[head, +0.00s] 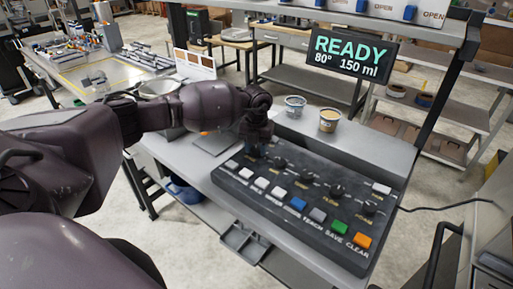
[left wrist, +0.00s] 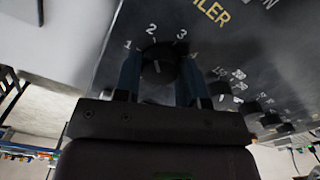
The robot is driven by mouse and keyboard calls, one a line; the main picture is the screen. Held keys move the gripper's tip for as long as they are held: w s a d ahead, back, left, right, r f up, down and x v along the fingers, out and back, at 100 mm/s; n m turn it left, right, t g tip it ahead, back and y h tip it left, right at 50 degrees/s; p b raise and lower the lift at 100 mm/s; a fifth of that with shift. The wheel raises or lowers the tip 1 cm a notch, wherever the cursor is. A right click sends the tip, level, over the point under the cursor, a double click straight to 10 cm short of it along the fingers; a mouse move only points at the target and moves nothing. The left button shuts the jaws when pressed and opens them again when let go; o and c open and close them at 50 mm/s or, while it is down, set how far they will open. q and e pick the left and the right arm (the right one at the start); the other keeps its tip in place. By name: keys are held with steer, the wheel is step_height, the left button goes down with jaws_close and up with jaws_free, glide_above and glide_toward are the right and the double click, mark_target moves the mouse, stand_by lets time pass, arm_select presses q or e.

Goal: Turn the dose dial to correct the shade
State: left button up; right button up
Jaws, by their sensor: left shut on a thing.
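In the left wrist view, the fingers of my left gripper (left wrist: 157,82) are closed around a black dial (left wrist: 157,62) marked 1 to 4, its white pointer near 2. The lettering above it is partly cut off and ends in "ILER". In the head view, my left gripper (head: 257,148) reaches down to the far left end of the dark control panel (head: 325,222) and hides this dial. I cannot read which dial is the dose dial. Two cups with brownish contents, a left one (head: 294,106) and a right one (head: 329,120), stand behind the panel. My right gripper is out of view.
A black display (head: 350,57) reads READY, 80°, 150 ml. More black knobs (head: 337,190) stand right of my gripper; coloured buttons (head: 298,203) line the front. A card with colour swatches (head: 195,64) stands behind my arm. A grey shelf overhangs the back.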

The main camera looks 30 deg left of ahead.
mark_target(256, 148)
arm_select(q)
steer(key=shift+r, duration=0.1)
steer(key=o, duration=0.9)
steer(key=shift+r, duration=0.2)
step_height(256, 148, up, 10)
steer(key=shift+r, duration=0.15)
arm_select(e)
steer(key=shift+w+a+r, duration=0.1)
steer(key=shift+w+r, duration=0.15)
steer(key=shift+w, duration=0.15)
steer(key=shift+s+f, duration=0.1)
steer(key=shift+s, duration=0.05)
